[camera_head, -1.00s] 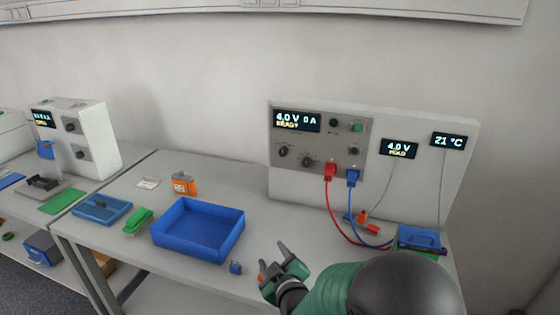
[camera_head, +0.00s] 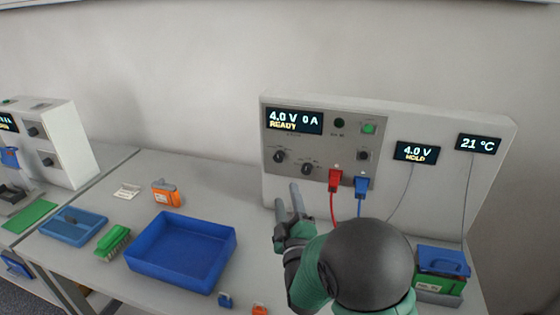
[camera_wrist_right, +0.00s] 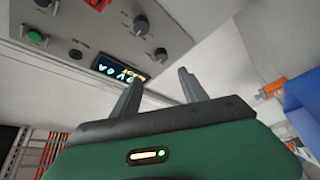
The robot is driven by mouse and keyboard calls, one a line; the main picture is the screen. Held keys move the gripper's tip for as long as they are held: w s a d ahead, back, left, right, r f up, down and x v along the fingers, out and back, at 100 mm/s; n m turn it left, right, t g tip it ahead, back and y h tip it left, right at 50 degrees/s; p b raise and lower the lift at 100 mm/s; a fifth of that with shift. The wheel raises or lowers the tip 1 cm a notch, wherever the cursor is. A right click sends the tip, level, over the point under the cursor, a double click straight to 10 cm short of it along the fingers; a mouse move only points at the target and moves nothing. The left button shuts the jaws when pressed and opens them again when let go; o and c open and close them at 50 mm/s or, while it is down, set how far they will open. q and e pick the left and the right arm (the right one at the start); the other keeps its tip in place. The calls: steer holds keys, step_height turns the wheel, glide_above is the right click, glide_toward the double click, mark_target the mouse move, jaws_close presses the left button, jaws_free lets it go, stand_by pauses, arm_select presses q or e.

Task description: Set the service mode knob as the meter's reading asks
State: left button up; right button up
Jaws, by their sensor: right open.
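The cycler panel (camera_head: 340,133) stands at the back of the table, its display (camera_head: 294,121) reading 4.0 V, 0 A, READY. Two dark knobs, a left one (camera_head: 280,156) and a lower right one (camera_head: 307,169), sit below the display. Their labels are too small to read. The meter (camera_head: 416,151) shows 4.0 V and HOLD. My right gripper (camera_head: 287,198) is open and empty, below and in front of the knobs. In the right wrist view its fingers (camera_wrist_right: 158,78) are apart, with the two knobs (camera_wrist_right: 140,25) (camera_wrist_right: 160,55) beyond them, untouched. My left gripper is not in view.
Red (camera_head: 335,180) and blue (camera_head: 361,185) plugs with cables sit in the panel beside the knobs. A blue tray (camera_head: 185,246) lies left of my arm. A green and blue battery (camera_head: 441,270) stands at right. A temperature display (camera_head: 479,144) reads 21 °C.

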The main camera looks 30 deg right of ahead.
mark_target(279, 160)
steer(key=x, duration=0.4)
steer(key=p+x, duration=0.1)
steer(key=x, duration=0.8)
steer(key=shift+w+d+f, duration=0.25)
steer(key=shift+w+d, duration=0.05)
steer(key=shift+d, duration=0.05)
steer(key=shift+w+a, duration=0.1)
steer(key=shift+a, duration=0.25)
steer(key=shift+c, duration=0.4)
steer(key=shift+d, duration=0.1)
jaws_close()
